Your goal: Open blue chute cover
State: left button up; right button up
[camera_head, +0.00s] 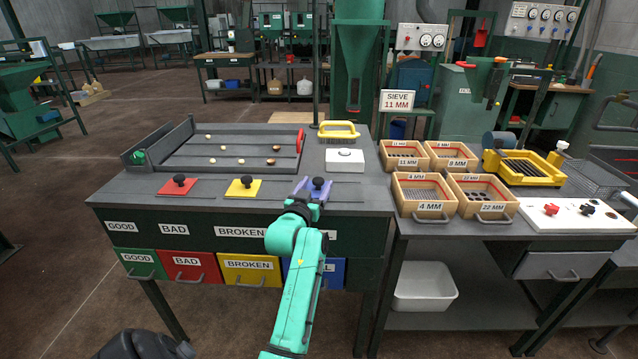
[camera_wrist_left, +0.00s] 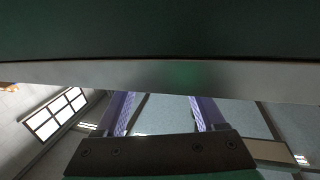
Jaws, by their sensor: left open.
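In the head view the blue chute cover (camera_head: 316,202) is at the right end of the row of covers on the sorting table, mostly hidden under my left gripper. Its black knob (camera_head: 318,183) stands upright. My left gripper (camera_head: 314,185) has its purple fingers apart, reaching over the cover with the knob between or just beside them. I cannot tell whether they touch it. In the left wrist view the two fingers (camera_wrist_left: 164,108) are spread, their tips hidden behind a grey edge. The knob does not show there. My right gripper is out of view.
A yellow cover (camera_head: 244,188) and a red cover (camera_head: 177,185) with black knobs lie to the left. A white block (camera_head: 345,160) and a yellow-handled brush (camera_head: 339,131) are just behind. Labelled sieve boxes (camera_head: 425,194) stand on the right table. Coloured drawers (camera_head: 196,268) are below.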

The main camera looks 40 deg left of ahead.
pick_arm(q)
jog(key=shift+s+d+r, duration=0.1)
jog(key=shift+s, duration=0.05)
jog(key=shift+c, duration=0.7)
grip_shut()
dwell(0.5)
